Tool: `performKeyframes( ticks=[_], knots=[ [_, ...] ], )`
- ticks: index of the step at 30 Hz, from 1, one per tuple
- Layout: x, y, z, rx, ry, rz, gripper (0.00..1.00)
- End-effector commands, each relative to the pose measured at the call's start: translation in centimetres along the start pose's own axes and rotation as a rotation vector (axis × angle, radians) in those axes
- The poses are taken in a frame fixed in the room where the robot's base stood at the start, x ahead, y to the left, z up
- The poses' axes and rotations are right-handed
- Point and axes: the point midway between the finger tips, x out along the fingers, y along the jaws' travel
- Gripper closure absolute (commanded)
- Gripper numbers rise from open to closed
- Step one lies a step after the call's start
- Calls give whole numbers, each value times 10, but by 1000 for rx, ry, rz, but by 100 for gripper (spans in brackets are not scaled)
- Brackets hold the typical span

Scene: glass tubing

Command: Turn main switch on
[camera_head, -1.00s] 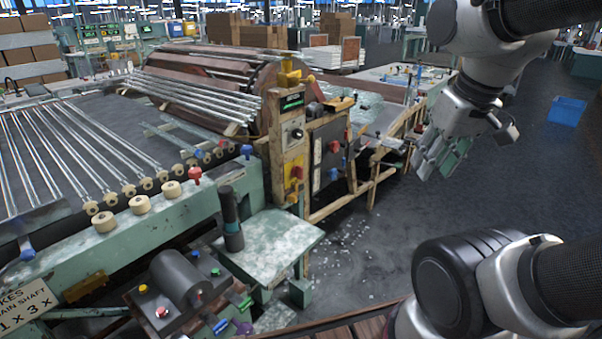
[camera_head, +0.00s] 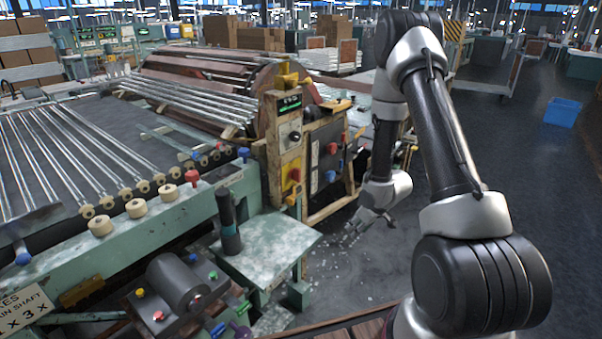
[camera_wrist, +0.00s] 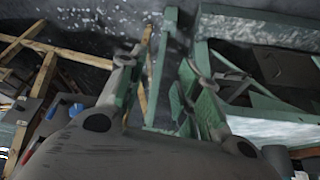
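A narrow upright control panel (camera_head: 288,150) stands near the middle of the head view. It carries a dark round knob (camera_head: 294,136) and, lower, a red switch on a yellow plate (camera_head: 292,177). A dark box beside it has a red knob (camera_head: 333,148) and a blue knob (camera_head: 330,175). I cannot tell from labels which is the main switch. My gripper (camera_head: 351,234) is empty, pointing down and left, low and to the right of the panel, apart from it. In the wrist view my gripper (camera_wrist: 163,85) has its fingers spread.
A green side table (camera_head: 266,239) with a dark upright cylinder (camera_head: 229,222) stands left of my gripper. A wooden frame (camera_head: 331,208) runs beside the box. Glass tubes lie on the machine at left. Open floor and a blue bin (camera_head: 562,112) are at right.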

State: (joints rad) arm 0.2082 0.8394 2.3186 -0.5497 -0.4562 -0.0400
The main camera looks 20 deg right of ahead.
Motion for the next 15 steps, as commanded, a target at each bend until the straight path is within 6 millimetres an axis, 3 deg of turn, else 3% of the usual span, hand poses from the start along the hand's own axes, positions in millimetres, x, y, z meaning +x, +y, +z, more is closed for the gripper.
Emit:
performKeyframes(
  ticks=[1,2,5,9,12,15],
  knots=[
    [24,-10,-10,-24,102,-42,66],
    [34,-17,-22,-39,178,-65,66],
    [41,-37,-71,-83,450,-136,66],
    [-4,-52,-148,-132,818,-196,66],
    [-36,-58,-176,-140,992,-224,66],
    [-56,-59,-188,-136,1089,-234,66]
  ],
)
